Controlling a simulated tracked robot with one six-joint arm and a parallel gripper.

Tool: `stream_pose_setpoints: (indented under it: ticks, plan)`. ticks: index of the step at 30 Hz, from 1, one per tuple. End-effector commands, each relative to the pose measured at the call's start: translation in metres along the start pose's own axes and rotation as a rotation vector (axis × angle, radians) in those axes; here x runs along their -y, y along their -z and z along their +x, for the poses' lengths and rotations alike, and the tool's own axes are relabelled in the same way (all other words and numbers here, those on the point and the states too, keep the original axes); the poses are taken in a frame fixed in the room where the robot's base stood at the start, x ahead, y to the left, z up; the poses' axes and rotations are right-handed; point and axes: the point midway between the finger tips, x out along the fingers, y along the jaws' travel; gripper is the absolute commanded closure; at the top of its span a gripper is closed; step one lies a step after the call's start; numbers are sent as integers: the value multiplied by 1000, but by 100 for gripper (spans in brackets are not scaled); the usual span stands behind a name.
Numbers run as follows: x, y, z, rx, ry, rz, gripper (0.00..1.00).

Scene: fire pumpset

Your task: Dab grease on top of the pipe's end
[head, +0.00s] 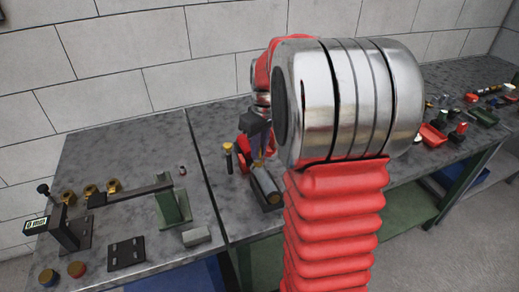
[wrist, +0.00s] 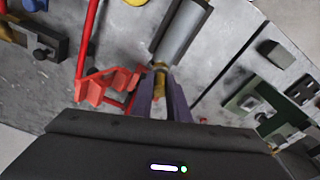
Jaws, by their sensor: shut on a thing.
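My gripper (head: 261,150) is above the pipe. In the wrist view, its purple fingers (wrist: 160,98) are shut on a small brass-coloured piece (wrist: 158,84), probably part of the grease applicator. This piece appears close to the pipe's end, but I cannot tell whether they touch. My arm hides part of the bench right of the pipe. I cannot make out any grease.
A red stand (head: 243,152) and a black post with a yellow top (head: 228,156) stand close left of the pipe. A green bracket (head: 172,203) and a gauge fixture (head: 70,225) are further left. A red tray (head: 432,135) is at right.

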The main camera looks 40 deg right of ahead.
Motion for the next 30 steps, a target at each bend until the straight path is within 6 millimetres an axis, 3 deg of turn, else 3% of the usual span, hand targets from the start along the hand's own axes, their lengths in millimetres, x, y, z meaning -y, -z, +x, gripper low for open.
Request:
stream_pose_setpoints:
  ticks: [18,30]
  plan:
    - [-7,19,2,0,0,0,100]
    - [-7,20,2,0,0,0,100]
